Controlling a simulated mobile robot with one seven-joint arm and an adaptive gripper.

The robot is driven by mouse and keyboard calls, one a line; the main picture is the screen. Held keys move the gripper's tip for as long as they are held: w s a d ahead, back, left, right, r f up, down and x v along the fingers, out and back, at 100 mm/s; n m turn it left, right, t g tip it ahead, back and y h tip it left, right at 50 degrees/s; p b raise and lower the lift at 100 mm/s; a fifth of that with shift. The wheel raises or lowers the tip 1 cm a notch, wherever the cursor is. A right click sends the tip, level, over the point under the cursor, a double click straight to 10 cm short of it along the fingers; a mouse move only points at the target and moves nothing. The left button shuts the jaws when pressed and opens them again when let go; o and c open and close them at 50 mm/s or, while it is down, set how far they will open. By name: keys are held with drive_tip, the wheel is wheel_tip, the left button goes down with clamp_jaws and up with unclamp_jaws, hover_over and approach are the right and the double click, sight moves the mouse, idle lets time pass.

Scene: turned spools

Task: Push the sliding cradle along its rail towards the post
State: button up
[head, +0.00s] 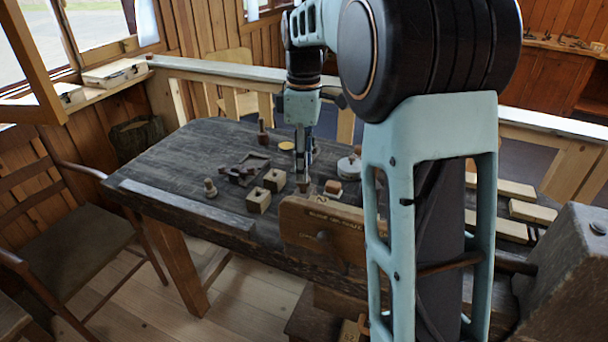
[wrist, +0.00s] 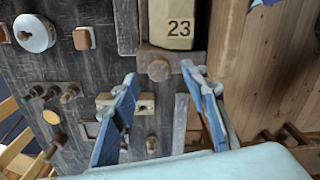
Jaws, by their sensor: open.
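My gripper (head: 304,180) points down over the dark workbench in the head view. In the wrist view its two blue fingers (wrist: 163,85) are spread apart with nothing held between them. A wooden piece with a round knob (wrist: 158,70) lies just beyond the fingertips, below a pale block marked 23 (wrist: 180,18). A light wooden block with a hole (wrist: 145,104) shows between the fingers, partly hidden by the left one. A narrow grey strip (wrist: 180,122) runs beside it. I cannot tell for certain which pieces are the cradle, rail and post.
Two holed wooden blocks (head: 258,201), a turned peg (head: 210,188) and a dark frame (head: 243,168) stand left on the bench (head: 165,165). A white round piece (head: 349,167) sits right of the gripper. A broad wooden jaw (head: 300,228) stands at the front edge.

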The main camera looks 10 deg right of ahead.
drive_tip(key=shift+f, duration=1.5)
drive_tip(key=shift+c, duration=0.3)
clamp_jaws()
